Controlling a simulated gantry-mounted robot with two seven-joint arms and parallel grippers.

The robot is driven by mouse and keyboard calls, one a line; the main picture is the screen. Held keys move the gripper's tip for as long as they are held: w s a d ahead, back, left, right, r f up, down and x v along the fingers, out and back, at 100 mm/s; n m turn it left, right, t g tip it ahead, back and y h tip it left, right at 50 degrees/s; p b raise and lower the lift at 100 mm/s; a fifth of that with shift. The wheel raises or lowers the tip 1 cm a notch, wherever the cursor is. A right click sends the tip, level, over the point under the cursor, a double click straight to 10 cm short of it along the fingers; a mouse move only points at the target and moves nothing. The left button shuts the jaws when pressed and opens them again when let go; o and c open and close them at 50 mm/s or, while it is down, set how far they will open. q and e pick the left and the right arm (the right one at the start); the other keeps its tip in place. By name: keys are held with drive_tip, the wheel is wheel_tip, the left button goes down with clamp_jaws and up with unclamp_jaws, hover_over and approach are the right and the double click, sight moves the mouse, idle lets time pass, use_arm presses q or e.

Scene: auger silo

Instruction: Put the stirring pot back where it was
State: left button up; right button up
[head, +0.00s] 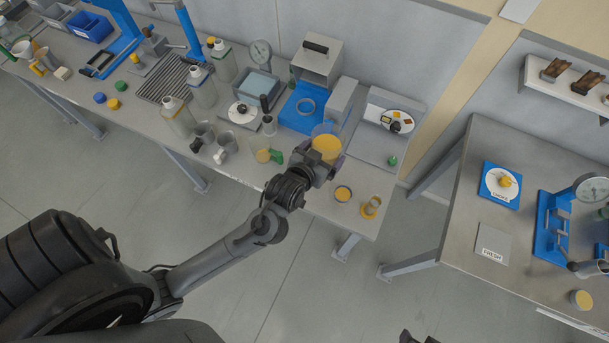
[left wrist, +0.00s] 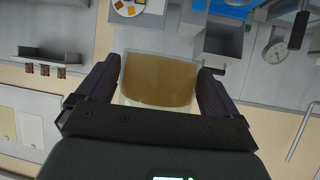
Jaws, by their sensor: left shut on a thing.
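My left gripper (head: 322,163) is shut on a clear pot with amber-yellow contents (head: 326,148), which looks like the stirring pot. I cannot tell whether the pot touches the bench. In the left wrist view the pot (left wrist: 158,80) sits between both dark fingers of the left gripper (left wrist: 158,88). The gripper hides part of the pot in the head view. My right gripper does not show clearly.
A grey box (head: 318,62) stands behind the blue stand. Small yellow-filled dishes (head: 343,193) lie at the front edge. A second bench (head: 500,150) stands right, past a gap.

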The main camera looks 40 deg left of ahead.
use_arm(q)
drive_tip(key=w+d+f+n+y+b, duration=0.1)
drive_tip(key=d+f+b, duration=0.1)
drive_tip(key=f+b, duration=0.65)
drive_tip(key=d+f+y+b, duration=0.1)
drive_tip(key=d+f+b, duration=0.1)
drive_tip(key=f+b, duration=0.7)
drive_tip(key=shift+t, duration=0.4)
drive_tip(key=a+f, duration=0.2)
drive_tip(key=a, duration=0.2)
drive_tip(key=a+f+b, duration=0.1)
drive_tip(key=a+f, duration=0.2)
drive_tip(key=a, duration=0.1)
drive_tip(key=a+f+b, duration=0.1)
drive_tip(key=a+f, duration=0.2)
drive_tip(key=a, duration=0.1)
drive_tip(key=shift+a, duration=0.1)
drive_tip(key=shift+f+b, duration=0.7)
drive_tip(key=shift+f, duration=1.35)
drive_tip(key=o, duration=1)
drive_tip(key=shift+f, duration=0.15)
drive_tip(key=shift+o, duration=0.2)
